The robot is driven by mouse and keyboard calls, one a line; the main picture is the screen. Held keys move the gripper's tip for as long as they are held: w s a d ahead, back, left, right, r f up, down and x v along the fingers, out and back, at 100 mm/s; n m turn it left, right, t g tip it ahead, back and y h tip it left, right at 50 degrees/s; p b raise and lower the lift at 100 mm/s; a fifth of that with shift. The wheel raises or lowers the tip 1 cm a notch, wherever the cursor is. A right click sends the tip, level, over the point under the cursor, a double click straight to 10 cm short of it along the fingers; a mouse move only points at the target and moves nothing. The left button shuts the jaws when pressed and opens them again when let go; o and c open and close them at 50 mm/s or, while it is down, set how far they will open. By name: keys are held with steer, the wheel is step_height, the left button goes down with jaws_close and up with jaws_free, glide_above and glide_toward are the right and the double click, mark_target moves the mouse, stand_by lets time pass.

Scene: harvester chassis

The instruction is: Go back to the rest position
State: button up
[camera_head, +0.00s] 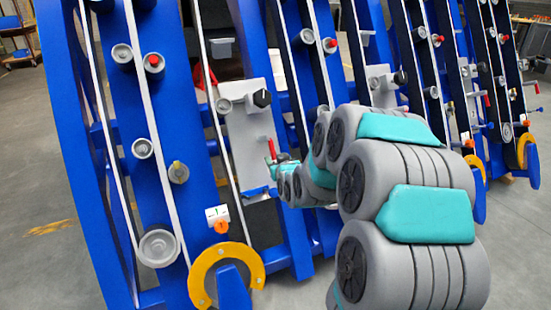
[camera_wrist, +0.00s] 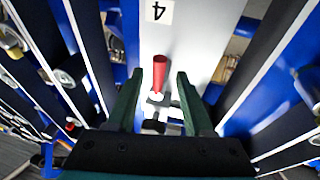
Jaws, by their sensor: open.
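My gripper (camera_head: 279,168) is at the far end of my grey and teal arm, close to the light grey panel (camera_head: 248,130) on the blue chassis. In the wrist view my gripper (camera_wrist: 160,76) is open, with its two dark green fingers apart. A red handle (camera_wrist: 160,73) on the panel shows between the fingertips; I cannot tell how deep it lies between them. The red handle also shows in the head view (camera_head: 271,149), just by the gripper.
The blue chassis frames (camera_head: 70,150) carry rollers, knobs and white strips, and stand close around my gripper. A yellow ring (camera_head: 205,272) is at the lower front. Bare grey floor (camera_head: 30,180) lies to the left. A cart (camera_head: 17,40) stands at the far left.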

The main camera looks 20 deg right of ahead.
stand_by(0.3)
steer(key=shift+s+a, duration=0.15)
steer(key=shift+a, duration=0.05)
steer(key=s+a+f+g+y+p, duration=0.1)
steer(key=s+a+g, duration=0.35)
steer(key=s, duration=0.55)
steer(key=s+a+f+g+y+p, duration=0.1)
steer(key=s+a+g, duration=0.35)
steer(key=s, duration=0.55)
steer(key=s+a+r+g+p, duration=0.1)
steer(key=s+a+g, duration=0.1)
steer(key=s, duration=1.2)
steer(key=s+a+r+g, duration=0.1)
steer(key=s+g, duration=0.4)
steer(key=s, duration=1)
steer(key=shift+a+r+p, duration=0.4)
steer(key=shift+r, duration=0.15)
